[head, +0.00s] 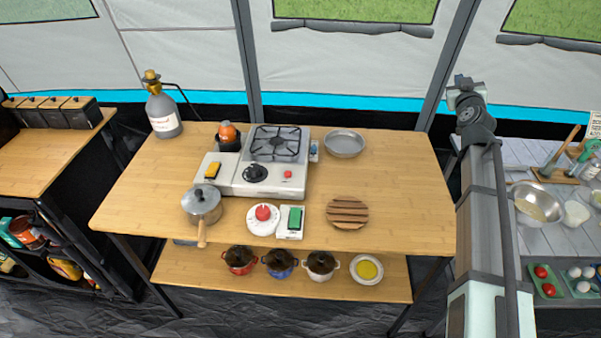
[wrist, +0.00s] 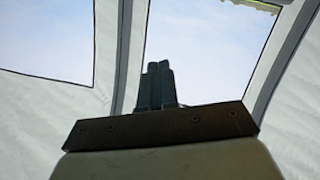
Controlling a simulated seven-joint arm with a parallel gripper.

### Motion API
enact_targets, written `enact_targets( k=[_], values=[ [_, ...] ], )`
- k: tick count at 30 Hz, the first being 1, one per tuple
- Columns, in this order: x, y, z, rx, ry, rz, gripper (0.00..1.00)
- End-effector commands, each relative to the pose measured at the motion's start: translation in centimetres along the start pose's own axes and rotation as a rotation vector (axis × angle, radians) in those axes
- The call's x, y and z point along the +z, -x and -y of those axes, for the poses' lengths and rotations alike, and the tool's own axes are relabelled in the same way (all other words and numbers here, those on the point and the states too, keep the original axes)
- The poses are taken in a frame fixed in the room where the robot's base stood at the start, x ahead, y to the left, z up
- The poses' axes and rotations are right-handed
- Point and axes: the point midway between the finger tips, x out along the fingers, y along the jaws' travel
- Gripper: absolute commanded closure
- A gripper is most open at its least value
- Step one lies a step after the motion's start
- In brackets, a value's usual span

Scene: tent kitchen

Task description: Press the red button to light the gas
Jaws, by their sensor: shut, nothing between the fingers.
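The white gas stove (head: 228,183) stands on the wooden table with a black burner grate (head: 276,143) and a black knob (head: 255,173). A small red button (head: 288,174) is on its front right. A larger red dome (head: 263,212) sits on a separate round white base in front of the stove. My gripper (wrist: 157,68) is shut and empty in the wrist view, with tent fabric and window openings behind it. In the head view my arm rises at the right, away from the stove. I cannot make out the fingers there.
A pot (head: 203,206) with a wooden handle, a green switch (head: 295,218) and a slatted wooden trivet (head: 348,212) lie near the front edge. A metal plate (head: 344,143) is behind. A grey gas bottle (head: 163,112) stands back left. The table's right side is clear.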

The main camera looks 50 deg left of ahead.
Motion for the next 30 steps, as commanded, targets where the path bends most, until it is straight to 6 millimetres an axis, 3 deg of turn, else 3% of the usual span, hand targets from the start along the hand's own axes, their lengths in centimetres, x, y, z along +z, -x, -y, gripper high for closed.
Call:
enact_targets(
  k=[1, 6, 14, 21, 30],
  values=[
    [-0.6, -0.2, 2.1, -0.034, 0.031, 0.007, 1.0],
    [-1.7, -0.5, 8.9, -0.149, 0.15, 0.047, 1.0],
    [-2.1, 0.3, 19.2, -0.334, 0.357, 0.142, 1.0],
    [-1.1, 2.5, 28.4, -0.503, 0.586, 0.275, 1.0],
    [0.3, 6.8, 37.2, -0.654, 0.89, 0.479, 1.0]
  ],
)
